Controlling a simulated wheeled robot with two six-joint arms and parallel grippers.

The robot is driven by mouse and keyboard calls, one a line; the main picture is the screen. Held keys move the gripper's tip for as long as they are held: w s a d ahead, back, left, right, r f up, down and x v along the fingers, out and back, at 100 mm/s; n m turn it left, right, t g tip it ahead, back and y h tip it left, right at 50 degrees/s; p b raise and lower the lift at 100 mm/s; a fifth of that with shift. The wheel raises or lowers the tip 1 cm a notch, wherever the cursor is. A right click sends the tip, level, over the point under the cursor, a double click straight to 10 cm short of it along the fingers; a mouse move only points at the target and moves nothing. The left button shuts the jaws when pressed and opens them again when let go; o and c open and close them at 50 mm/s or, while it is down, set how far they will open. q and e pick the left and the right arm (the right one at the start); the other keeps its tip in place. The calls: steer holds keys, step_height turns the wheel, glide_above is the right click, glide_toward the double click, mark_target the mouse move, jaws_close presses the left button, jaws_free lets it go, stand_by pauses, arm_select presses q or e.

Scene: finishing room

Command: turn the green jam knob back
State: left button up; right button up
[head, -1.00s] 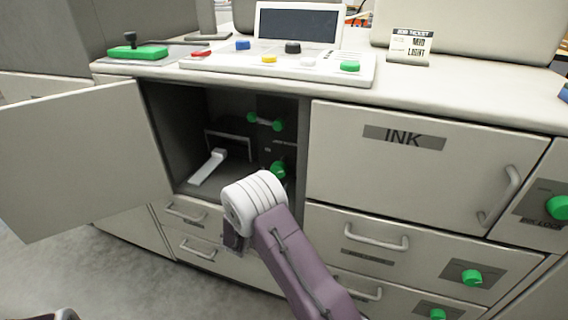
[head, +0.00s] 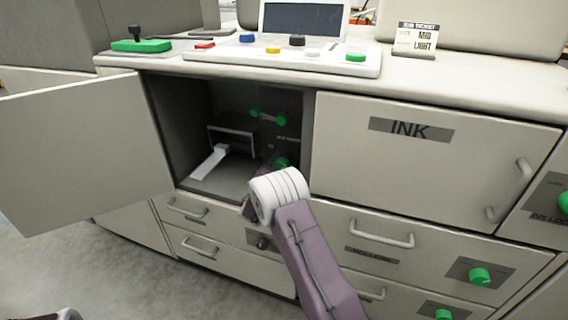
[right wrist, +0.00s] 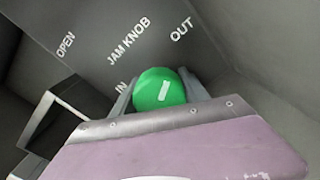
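The green jam knob (right wrist: 158,92) is a round knob with a white mark, on a dark panel inside the open cabinet. In the right wrist view its mark slants up and right, roughly towards the word OUT. My right gripper (right wrist: 159,90) has a finger close against each side of the knob, with no clear gap. In the head view the knob (head: 282,162) shows only partly above my white wrist, and the right fingers are hidden.
The cabinet door (head: 80,150) stands open to the left. The closed INK door (head: 430,170) is to the right, with drawers (head: 375,255) below.

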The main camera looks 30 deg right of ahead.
steer(key=shift+c, duration=1)
steer(key=n+p, duration=0.3)
steer(key=n, duration=0.2)
steer(key=shift+r+n, duration=0.1)
steer(key=shift+n, duration=0.3)
steer(key=n+p, duration=0.3)
steer(key=n, duration=0.3)
steer(key=shift+s+d+p, duration=0.1)
steer(key=shift+p, duration=0.3)
steer(key=n+p, duration=0.3)
steer(key=n, duration=0.3)
steer(key=shift+n, duration=0.3)
steer(key=n+p, duration=0.2)
steer(key=n, duration=0.3)
steer(key=shift+s, duration=0.1)
steer(key=shift+n, duration=0.4)
